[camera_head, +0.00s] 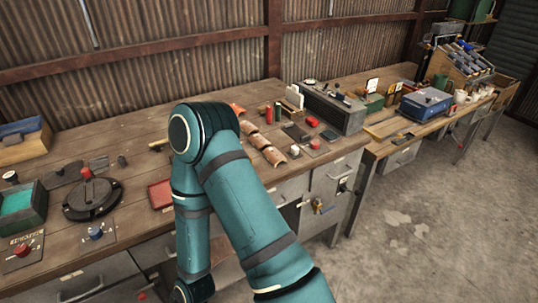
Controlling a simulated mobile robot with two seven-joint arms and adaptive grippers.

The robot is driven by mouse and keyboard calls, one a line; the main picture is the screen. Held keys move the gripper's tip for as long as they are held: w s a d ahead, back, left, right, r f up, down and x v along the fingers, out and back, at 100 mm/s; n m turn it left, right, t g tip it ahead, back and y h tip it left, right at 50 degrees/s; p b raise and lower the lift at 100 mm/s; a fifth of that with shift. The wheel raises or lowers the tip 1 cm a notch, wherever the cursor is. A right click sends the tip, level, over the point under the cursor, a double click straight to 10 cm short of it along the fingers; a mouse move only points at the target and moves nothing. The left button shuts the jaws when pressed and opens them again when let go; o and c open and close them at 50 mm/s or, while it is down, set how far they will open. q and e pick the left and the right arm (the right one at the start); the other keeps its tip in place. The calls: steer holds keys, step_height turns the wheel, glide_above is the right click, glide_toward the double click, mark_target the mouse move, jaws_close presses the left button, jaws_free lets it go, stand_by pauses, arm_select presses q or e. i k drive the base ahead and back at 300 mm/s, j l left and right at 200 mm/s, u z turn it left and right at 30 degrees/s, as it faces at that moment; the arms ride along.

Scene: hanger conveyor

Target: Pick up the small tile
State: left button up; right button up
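Several brown, curved tile-like pieces lie in a row on the workbench just right of my raised teal arm. The nearest piece (275,157) looks about as small as the middle piece (259,141) and the far piece (248,127). I cannot tell which one is the small tile. A flat red piece (160,194) lies left of the arm, partly hidden by it. Neither gripper shows; the visible arm bends down and leaves the picture at the bottom.
The wooden workbench (130,135) has a black round device (92,200) and a green-lined box (20,210) at left. A grey metal box (335,108) stands at the back right. A second bench (385,130) holds a blue box (426,103). The concrete floor (430,230) is clear.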

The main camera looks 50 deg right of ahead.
mark_target(273, 156)
steer(key=z, duration=1.8)
